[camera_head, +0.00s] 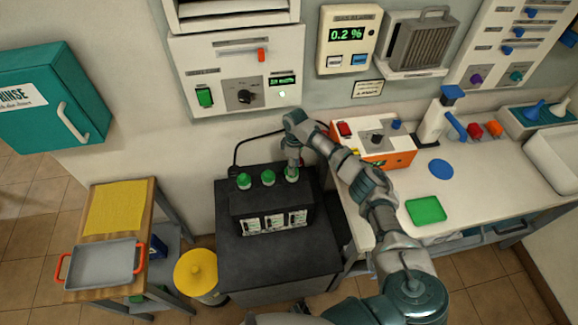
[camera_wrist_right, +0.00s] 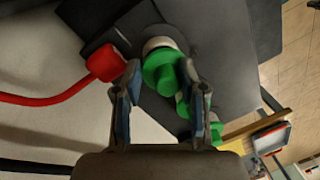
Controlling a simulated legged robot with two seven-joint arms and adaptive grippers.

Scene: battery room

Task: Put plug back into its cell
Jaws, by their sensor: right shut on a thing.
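The black battery (camera_head: 240,207) sits on a dark cabinet, with three green plugs along its top. The left plug (camera_head: 243,181) and middle plug (camera_head: 268,178) stand upright on it. My right gripper (camera_head: 292,163) points down over the right end and is shut on the right green plug (camera_head: 292,175). In the right wrist view this plug (camera_wrist_right: 162,74) is between the two fingertips (camera_wrist_right: 159,76), with a pale ring (camera_wrist_right: 158,43) behind it. I cannot tell whether it is seated in the cell or just above it. My left gripper is not in view.
A red clamp with a red cable (camera_wrist_right: 106,64) lies close beside the fingers in the wrist view. An orange-and-white box (camera_head: 385,147) stands on the bench to the right. A trolley with a grey tray (camera_head: 103,264) and a yellow bin (camera_head: 195,270) are at left.

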